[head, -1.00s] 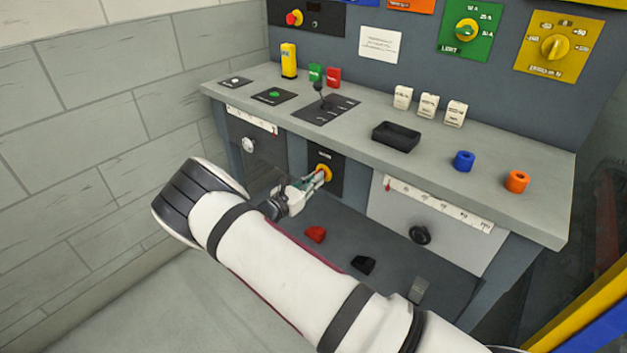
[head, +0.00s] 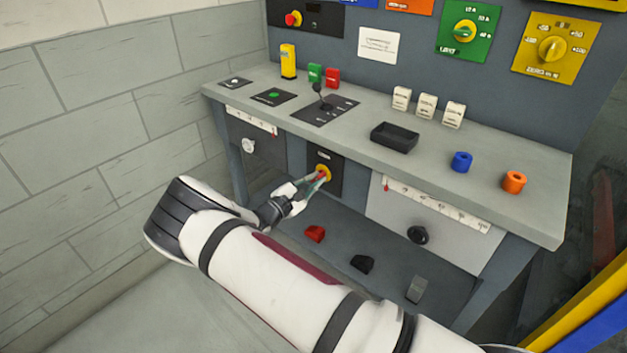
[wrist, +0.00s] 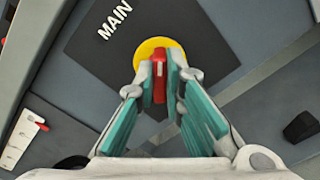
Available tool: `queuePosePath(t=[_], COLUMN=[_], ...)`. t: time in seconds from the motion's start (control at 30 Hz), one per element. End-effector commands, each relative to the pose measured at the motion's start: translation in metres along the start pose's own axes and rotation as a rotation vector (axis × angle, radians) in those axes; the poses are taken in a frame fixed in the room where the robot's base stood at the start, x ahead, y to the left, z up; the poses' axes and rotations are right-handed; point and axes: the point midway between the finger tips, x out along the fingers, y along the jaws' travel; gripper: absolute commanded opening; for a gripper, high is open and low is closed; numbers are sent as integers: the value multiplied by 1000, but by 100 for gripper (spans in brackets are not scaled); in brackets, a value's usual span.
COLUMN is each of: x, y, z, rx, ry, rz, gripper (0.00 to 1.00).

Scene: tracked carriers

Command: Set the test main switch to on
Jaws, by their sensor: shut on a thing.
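The test main switch is a red handle (wrist: 158,80) on a yellow disc (wrist: 150,48), on a black plate (head: 337,181) under the bench top. The plate carries the word MAIN, seen tilted in the wrist view (wrist: 115,20). My gripper (wrist: 161,72) is shut on the red handle, with one finger on each side. In the head view the gripper (head: 317,180) reaches the switch (head: 324,168) from the lower left. The handle stands slanted relative to the MAIN lettering. On and off marks are not readable here.
The bench top (head: 300,125) overhangs the switch, with a lever plate (head: 341,108) above. A black knob (head: 417,235) is at right. Red (head: 315,234), black (head: 362,264) and grey (head: 417,289) pedals sit below. A wall (head: 90,130) is at left.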

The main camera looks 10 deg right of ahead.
Motion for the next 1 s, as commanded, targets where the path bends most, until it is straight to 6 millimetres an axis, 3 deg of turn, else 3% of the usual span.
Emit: queuePosePath(t=[0.6, 1.0], x=[-1, -1], y=[-3, -4], z=[-1, -2], rx=[556, 757], ry=[3, 3], rz=[-1, -3], gripper=[0, 0])
